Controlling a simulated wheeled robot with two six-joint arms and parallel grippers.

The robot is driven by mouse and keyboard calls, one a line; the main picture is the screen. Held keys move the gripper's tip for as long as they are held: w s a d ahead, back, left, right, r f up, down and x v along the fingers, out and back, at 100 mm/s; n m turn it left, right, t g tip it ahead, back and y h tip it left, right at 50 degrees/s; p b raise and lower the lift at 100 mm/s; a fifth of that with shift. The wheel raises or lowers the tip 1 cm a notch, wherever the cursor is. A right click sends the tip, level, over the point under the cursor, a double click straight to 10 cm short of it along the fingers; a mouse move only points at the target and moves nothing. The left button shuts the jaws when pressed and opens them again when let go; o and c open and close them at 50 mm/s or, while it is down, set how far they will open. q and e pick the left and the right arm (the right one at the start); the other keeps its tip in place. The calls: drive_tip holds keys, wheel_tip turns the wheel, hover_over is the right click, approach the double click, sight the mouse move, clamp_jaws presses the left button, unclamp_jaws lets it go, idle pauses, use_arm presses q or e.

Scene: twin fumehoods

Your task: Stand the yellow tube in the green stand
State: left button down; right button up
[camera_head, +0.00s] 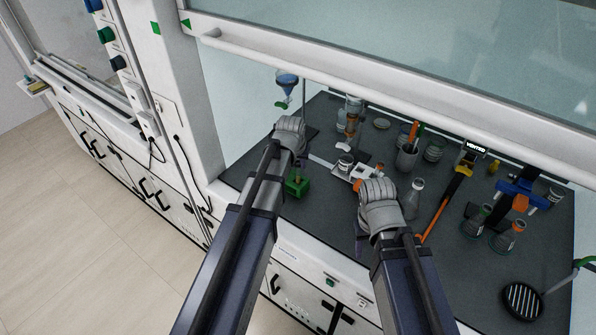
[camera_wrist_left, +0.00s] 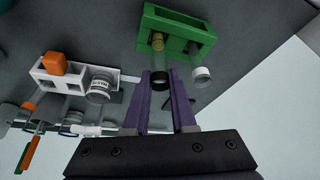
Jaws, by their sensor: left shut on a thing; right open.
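The green stand (camera_head: 297,186) is on the dark worktop near its front left edge. It also shows at the top of the left wrist view (camera_wrist_left: 150,20). My left gripper (camera_wrist_left: 163,103) is shut on the clear yellow tube (camera_wrist_left: 159,58), near its dark-ringed rim. The tube's yellow end is at the stand; I cannot tell how deep it sits. A second tube with a white band (camera_wrist_left: 201,76) is in the stand beside it. In the head view my left gripper (camera_head: 299,160) is above the stand. My right gripper (camera_head: 361,235) is open by the front edge.
A white rack (camera_wrist_left: 62,76) with an orange-topped piece and a labelled jar (camera_wrist_left: 100,88) are beside the stand. A flask (camera_head: 413,198) is right of my right gripper. A blue funnel (camera_head: 287,85) hangs behind my left gripper. The raised sash bar (camera_head: 380,90) crosses above.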

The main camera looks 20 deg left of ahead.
sight(298, 173)
use_arm(q)
wheel_tip(298, 173, down, 2)
drive_tip(key=shift+f+b, duration=0.15)
drive_tip(key=shift+b, duration=0.5)
use_arm(e)
wheel_tip(298, 173, down, 2)
drive_tip(key=shift+f, duration=0.15)
use_arm(q)
drive_tip(key=c, duration=1.2)
unclamp_jaws()
drive_tip(key=shift+f, duration=0.1)
drive_tip(key=o, duration=0.5)
drive_tip(key=shift+c, duration=0.2)
